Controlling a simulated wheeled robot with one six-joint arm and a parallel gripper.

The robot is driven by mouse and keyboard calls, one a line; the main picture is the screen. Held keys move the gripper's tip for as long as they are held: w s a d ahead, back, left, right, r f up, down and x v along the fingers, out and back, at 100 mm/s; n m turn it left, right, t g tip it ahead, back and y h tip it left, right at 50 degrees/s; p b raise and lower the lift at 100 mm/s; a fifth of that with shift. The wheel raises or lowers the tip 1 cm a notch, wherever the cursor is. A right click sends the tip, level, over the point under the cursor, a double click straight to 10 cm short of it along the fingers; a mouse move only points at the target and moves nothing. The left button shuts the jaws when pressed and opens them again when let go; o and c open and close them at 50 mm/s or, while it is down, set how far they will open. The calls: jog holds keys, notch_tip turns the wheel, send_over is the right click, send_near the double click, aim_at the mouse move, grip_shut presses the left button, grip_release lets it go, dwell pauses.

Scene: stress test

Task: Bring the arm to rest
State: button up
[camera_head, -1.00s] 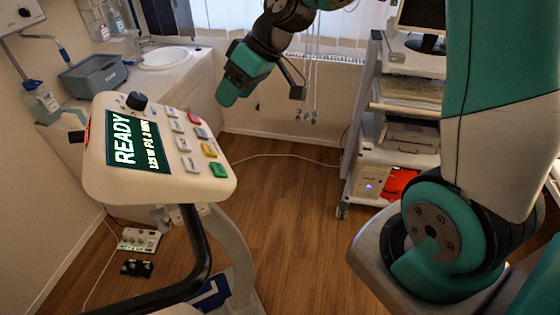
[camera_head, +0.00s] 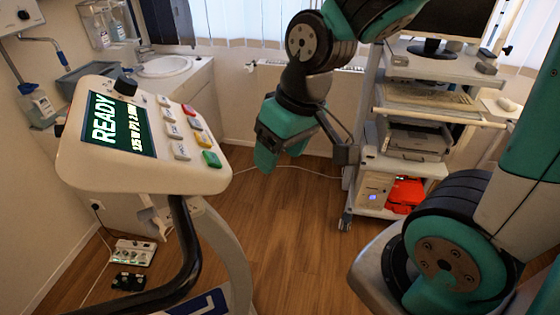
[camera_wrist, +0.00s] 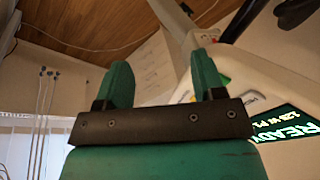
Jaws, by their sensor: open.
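My gripper (camera_head: 266,160) hangs in the middle of the head view, right of the control panel and apart from it. In the wrist view its two green fingers (camera_wrist: 162,85) stand apart with nothing between them. The control panel (camera_head: 185,180) has a screen (camera_head: 117,127) reading READY and several coloured buttons. Part of that screen also shows in the wrist view (camera_wrist: 285,125), at the right.
A cart (camera_head: 400,165) with a monitor, a keyboard, a printer and a red item stands behind at the right. A counter with a sink (camera_head: 165,66) is at the back left. Wooden floor (camera_head: 290,235) lies open below my gripper. A power strip (camera_head: 133,252) lies at lower left.

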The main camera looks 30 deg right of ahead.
jog(key=shift+s, duration=0.1)
jog(key=s+a+f+n+g+y+b, duration=0.1)
jog(key=s+a+f+n+g+b, duration=0.1)
jog(key=s+a+f+n+b, duration=0.2)
jog(key=s+a+f+b, duration=0.3)
jog(key=s+b, duration=0.1)
jog(key=b, duration=0.4)
jog(key=shift+s+f+y, duration=0.15)
jog(key=shift+s+y, duration=0.1)
jog(key=shift+y, duration=0.15)
jog(key=shift+a, duration=0.1)
